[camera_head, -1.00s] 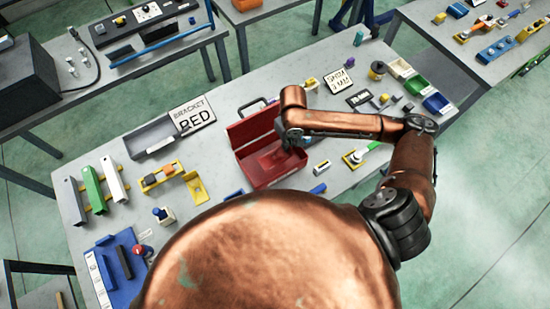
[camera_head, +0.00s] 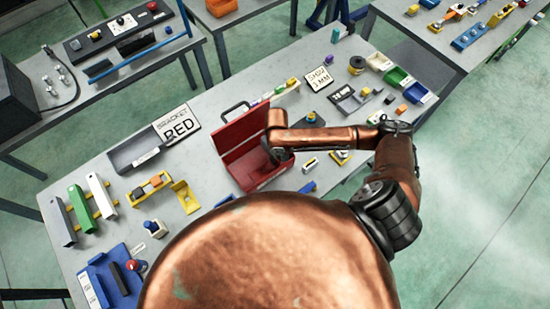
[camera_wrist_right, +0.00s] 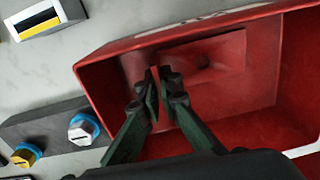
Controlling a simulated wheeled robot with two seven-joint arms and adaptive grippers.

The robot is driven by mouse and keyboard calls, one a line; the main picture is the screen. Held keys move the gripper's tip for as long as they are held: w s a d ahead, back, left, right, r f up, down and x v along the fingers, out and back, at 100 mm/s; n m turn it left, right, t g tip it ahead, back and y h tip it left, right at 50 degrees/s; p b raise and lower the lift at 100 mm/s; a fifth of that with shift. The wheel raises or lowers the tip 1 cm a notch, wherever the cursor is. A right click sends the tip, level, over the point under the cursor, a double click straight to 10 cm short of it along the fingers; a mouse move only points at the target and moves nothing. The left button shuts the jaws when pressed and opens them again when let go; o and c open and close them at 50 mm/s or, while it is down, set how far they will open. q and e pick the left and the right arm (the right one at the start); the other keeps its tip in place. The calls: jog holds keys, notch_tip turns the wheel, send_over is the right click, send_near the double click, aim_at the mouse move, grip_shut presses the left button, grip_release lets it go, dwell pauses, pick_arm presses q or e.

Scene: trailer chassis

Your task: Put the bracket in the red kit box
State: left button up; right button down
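The red kit box (camera_head: 236,172) stands open on the table in the head view. Its red interior (camera_wrist_right: 285,100) fills much of the right wrist view. My right gripper (camera_head: 277,158) reaches down over the right part of the box. In the wrist view its two dark fingers (camera_wrist_right: 159,76) are close together, with a thin red edge between the tips. This looks like part of a red plate with a hole, which I take for the bracket (camera_wrist_right: 222,52); red on red makes its outline hard to tell. My left gripper is not in view.
A sign reading BRACKET RED (camera_head: 178,124) and a grey tray (camera_head: 124,158) are left of the box. A yellow angled piece (camera_head: 187,196) and small parts lie nearby. Green and blue bins (camera_head: 397,78) stand at the far right. My arm crosses the table on the right.

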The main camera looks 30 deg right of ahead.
jog(key=c, duration=2.6)
grip_release()
jog(key=shift+f, duration=0.1)
jog(key=o, duration=0.4)
jog(key=shift+o, duration=0.2)
notch_tip(320, 180, up, 12)
jog(key=shift+d, duration=0.1)
